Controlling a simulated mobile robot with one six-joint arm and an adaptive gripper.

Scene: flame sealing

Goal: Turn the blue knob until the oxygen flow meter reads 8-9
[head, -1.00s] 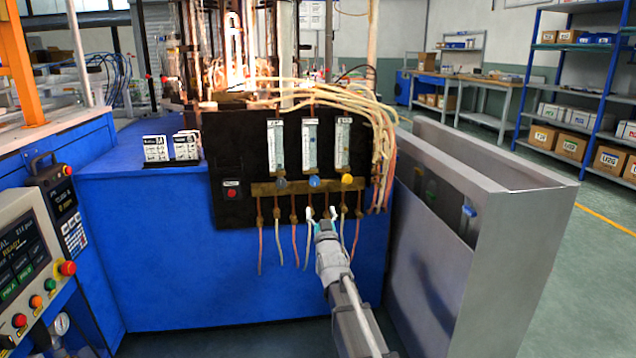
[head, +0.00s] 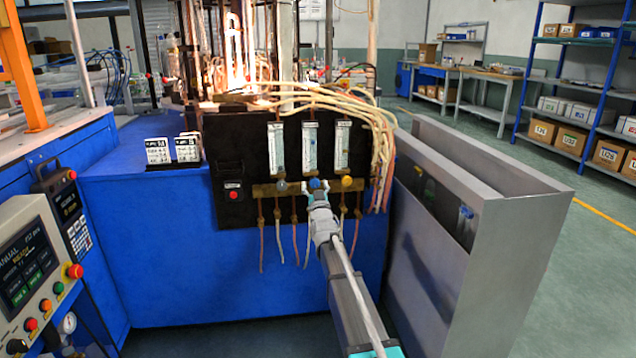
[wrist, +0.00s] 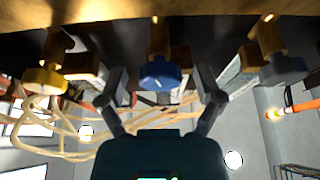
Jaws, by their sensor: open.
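The blue knob (head: 314,183) is the middle of three knobs on the brass bar of the black panel. In the wrist view the blue knob (wrist: 159,73) lies between my open fingers, with a gap on each side. My gripper (head: 318,194) is just in front of and below the knob in the head view; it also shows in the wrist view (wrist: 162,84). No contact with the knob is visible. The middle flow meter (head: 310,147) stands above the blue knob; its reading is too small to make out.
A grey-blue knob (head: 281,187) and a yellow knob (head: 347,183) flank the blue one closely. Pale hoses (head: 380,150) hang at the panel's right. Tubes (head: 277,225) hang below the bar. A grey metal enclosure (head: 500,250) stands to the right.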

